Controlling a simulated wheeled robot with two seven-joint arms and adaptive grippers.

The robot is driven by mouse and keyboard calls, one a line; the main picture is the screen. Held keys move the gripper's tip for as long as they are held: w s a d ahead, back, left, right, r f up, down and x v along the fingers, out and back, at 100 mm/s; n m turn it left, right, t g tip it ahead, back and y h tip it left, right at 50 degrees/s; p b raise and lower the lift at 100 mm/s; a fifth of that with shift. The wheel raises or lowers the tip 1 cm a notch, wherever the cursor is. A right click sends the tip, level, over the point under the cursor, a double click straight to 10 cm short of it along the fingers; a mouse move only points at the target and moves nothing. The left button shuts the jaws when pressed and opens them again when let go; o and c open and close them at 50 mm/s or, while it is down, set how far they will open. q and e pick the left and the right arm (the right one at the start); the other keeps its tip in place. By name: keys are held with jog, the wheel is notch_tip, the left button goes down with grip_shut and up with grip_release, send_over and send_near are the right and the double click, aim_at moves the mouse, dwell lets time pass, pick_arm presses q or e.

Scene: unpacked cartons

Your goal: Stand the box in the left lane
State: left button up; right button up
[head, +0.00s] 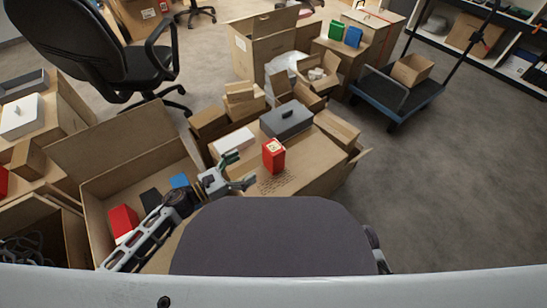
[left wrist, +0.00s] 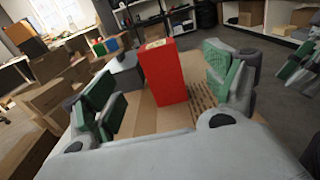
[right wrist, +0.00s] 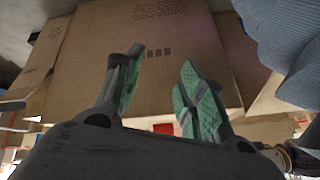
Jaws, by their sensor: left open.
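A red box (head: 273,156) stands upright on a large closed carton (head: 315,165). My left gripper (head: 240,170) is open and empty just left of it. In the left wrist view the red box (left wrist: 163,75) stands ahead, between the lines of the two spread fingers, with a gap on each side. My right gripper (right wrist: 165,78) is open and empty, facing a printed cardboard side (right wrist: 150,45); it is hidden in the head view. No marked left lane can be made out.
A grey case (head: 287,121) and a white box (head: 233,141) lie behind the red box. An open carton (head: 97,205) at left holds a red item (head: 123,222), a black one and a blue one. A blue cart (head: 395,98) stands at back right. Floor at right is clear.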

aim_at(268, 153)
pick_arm(q)
jog(key=shift+b+x, duration=0.5)
jog(key=shift+x, duration=3.05)
jog(key=shift+w+d, duration=0.2)
jog(key=shift+d, duration=0.1)
pick_arm(e)
notch_tip(268, 153, down, 2)
jog(key=shift+s+a+f, duration=0.1)
jog(key=shift+a+f, duration=0.05)
jog(key=shift+f, duration=0.1)
pick_arm(q)
jog(key=shift+w+d, duration=0.1)
